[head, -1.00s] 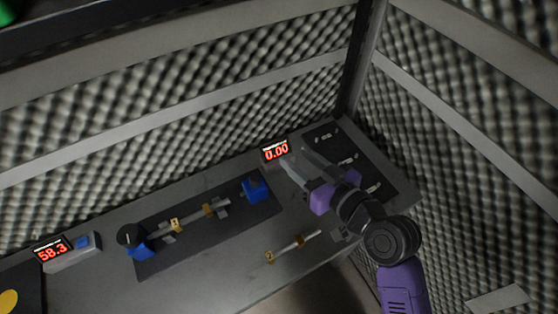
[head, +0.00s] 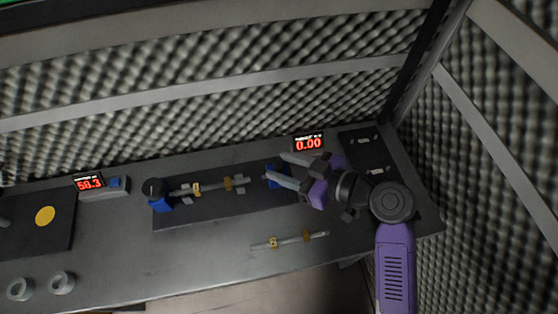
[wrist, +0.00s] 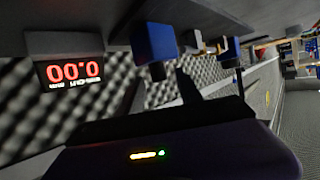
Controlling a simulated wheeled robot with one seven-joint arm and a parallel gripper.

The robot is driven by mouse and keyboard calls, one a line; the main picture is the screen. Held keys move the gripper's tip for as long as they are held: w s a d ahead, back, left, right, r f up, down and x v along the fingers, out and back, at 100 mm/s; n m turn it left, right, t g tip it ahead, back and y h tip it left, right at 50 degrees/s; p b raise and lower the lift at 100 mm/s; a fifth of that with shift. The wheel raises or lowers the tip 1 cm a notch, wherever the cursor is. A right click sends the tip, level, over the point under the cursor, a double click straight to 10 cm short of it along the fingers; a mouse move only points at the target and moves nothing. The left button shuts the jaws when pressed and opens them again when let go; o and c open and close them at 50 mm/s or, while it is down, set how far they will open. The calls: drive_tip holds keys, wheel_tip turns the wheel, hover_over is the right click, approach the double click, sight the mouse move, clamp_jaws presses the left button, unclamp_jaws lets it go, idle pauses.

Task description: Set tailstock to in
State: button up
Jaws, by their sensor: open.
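The tailstock is the blue block (head: 280,168) at the right end of the dark mat; my fingers partly cover it in the head view. In the wrist view a blue block (wrist: 155,45), which seems to be the tailstock, is close by. At the mat's left end is a blue block with a dark round knob (head: 158,197). A grey rod with tan collars (head: 212,187) lies between the two blocks on supports. My gripper (head: 274,166) is open, its fingers pointing left over or around the tailstock. I cannot tell whether they touch it.
A red display reading 0.00 (head: 308,143) stands just behind my gripper. A second display reads 58.3 (head: 88,183) at left. A loose rod (head: 290,240) lies in front of the mat. Two grey rings (head: 61,283) sit front left. Foam walls close off the back and right.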

drive_tip(key=shift+x, duration=0.9)
drive_tip(key=shift+c, duration=0.4)
clamp_jaws()
idle(0.5)
